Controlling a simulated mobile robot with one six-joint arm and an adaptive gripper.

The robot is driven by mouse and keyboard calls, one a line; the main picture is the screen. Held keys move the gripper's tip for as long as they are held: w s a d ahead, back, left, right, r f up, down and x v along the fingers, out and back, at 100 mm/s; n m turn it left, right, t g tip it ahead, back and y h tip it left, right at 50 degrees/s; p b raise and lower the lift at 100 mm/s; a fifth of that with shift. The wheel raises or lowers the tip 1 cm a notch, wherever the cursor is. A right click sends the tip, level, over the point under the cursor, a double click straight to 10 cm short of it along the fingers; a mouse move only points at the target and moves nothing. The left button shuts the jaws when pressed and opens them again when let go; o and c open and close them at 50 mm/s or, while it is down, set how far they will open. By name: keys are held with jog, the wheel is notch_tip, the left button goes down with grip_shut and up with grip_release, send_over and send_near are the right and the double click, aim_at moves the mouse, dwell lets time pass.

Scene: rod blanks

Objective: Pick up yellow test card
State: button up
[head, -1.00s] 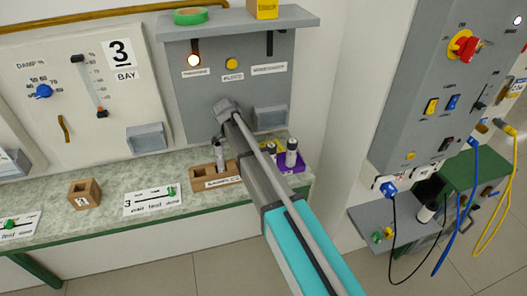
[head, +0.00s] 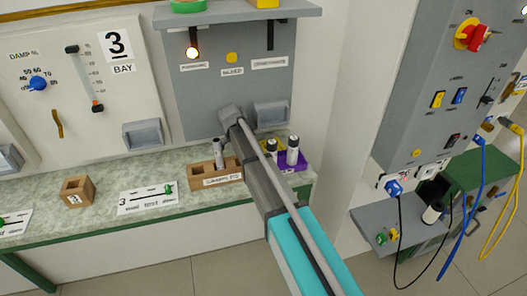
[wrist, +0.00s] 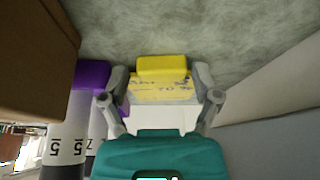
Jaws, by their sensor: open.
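The yellow test card (wrist: 160,87) is in the wrist view, with a thick yellow edge (wrist: 162,66), writing on its yellow face and a pale part below. My gripper (wrist: 160,76) is open, with one finger on each side of the card. I cannot tell whether the fingers touch it. In the head view my arm reaches down over the bench, and its links hide the gripper. A small patch of yellow (head: 271,140) shows there behind the rods, but I cannot tell whether it is the card.
A purple holder (wrist: 92,75) with black-and-white rods (wrist: 65,135) stands close left of my gripper. A brown wooden block (wrist: 35,60) is at upper left. The bench top (wrist: 230,35) beyond the card is clear. A grey panel (head: 235,100) stands behind.

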dwell(0.5)
jog(key=c, duration=1)
jog(key=shift+a+r, duration=0.1)
jog(key=shift+r, duration=0.05)
jog(key=shift+s+a+r+p, duration=0.15)
jog(key=shift+a+r+p, duration=0.2)
jog(key=shift+p, duration=0.2)
jog(key=shift+s+a+r+p, duration=0.85)
jog(key=shift+a+r+p, duration=0.35)
jog(key=shift+a, duration=0.8)
jog(key=shift+s+a+r+p, duration=0.9)
jog(key=shift+a+r+p, duration=0.25)
jog(key=shift+a, duration=0.85)
jog(key=shift+s+a+r+p, duration=0.85)
jog(key=shift+a+r+p, duration=0.35)
jog(key=shift+a, duration=0.8)
